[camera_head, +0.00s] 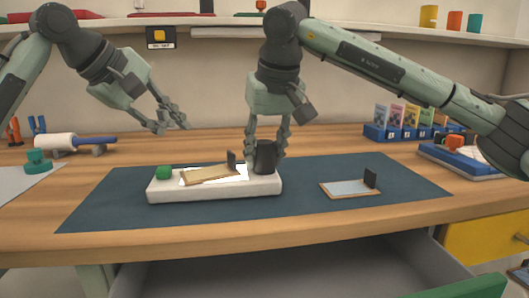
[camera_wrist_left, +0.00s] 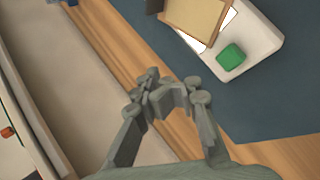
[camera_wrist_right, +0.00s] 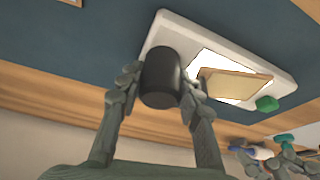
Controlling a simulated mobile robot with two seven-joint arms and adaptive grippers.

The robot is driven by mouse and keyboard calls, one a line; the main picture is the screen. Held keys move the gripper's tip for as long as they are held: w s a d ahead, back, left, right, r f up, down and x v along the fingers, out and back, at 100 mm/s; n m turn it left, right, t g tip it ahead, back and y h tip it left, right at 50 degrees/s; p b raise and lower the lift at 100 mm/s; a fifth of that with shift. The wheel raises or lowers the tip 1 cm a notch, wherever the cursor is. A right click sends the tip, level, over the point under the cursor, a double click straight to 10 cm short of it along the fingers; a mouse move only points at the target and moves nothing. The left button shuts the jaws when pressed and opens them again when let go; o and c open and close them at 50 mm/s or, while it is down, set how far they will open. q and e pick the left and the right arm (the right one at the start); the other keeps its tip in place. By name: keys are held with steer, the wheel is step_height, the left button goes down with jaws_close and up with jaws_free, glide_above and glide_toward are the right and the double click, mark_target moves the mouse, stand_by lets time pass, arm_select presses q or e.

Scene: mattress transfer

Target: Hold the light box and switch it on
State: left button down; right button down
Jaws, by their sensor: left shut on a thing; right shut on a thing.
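The light box (camera_head: 215,192) is a low white slab on the dark mat, with a green button (camera_head: 164,172) at its left end. Its panel (camera_head: 240,178) looks bright white. A wooden board (camera_head: 208,174) with a dark tab lies over part of the panel. My right gripper (camera_wrist_right: 158,92) is shut around a dark upright cylinder (camera_head: 264,158) at the box's right end. My left gripper (camera_head: 172,128) is in the air above and behind the button, clear of the box.
A wood-framed plate (camera_head: 350,188) with a dark tab lies on the mat (camera_head: 420,195) to the right. A blue rack of cards (camera_head: 395,132) stands at back right. A white-and-blue roller (camera_head: 60,142) lies at left. An open drawer (camera_head: 270,270) is below the table's front edge.

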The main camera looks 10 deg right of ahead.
steer(key=c, duration=1)
jaws_free()
steer(key=shift+o, duration=0.2)
